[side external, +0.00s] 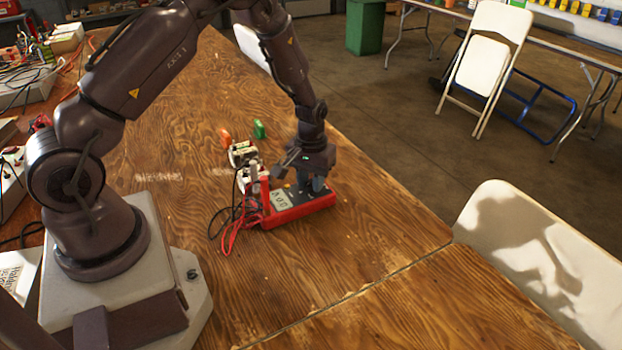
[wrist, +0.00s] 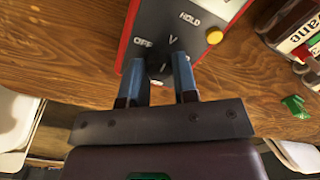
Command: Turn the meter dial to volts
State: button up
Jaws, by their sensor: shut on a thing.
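The red-cased meter (side external: 328,201) lies on the wooden table with its dark face up. In the wrist view the meter (wrist: 221,25) shows the labels OFF, V and HOLD, and a yellow button. My gripper (side external: 312,187) is over the face, at the end away from the display. In the wrist view the blue fingers of my gripper (wrist: 160,65) stand either side of the dark dial (wrist: 160,72), closed on it. The fingers and the shadow hide much of the dial, so I cannot tell exactly where its pointer sits.
Red and black test leads (side external: 232,228) lie coiled beside the meter's display end. An orange piece (side external: 225,138) and a green piece (side external: 259,129) lie behind it. A labelled object (wrist: 294,28) stands close by on the right in the wrist view. The table in front is clear.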

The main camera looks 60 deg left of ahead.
aim_at(311, 183)
jog(key=shift+m, duration=0.5)
jog(key=o, duration=0.9)
jog(key=shift+r, duration=0.1)
notch_tip(311, 183, up, 13)
jog(key=shift+f, duration=0.1)
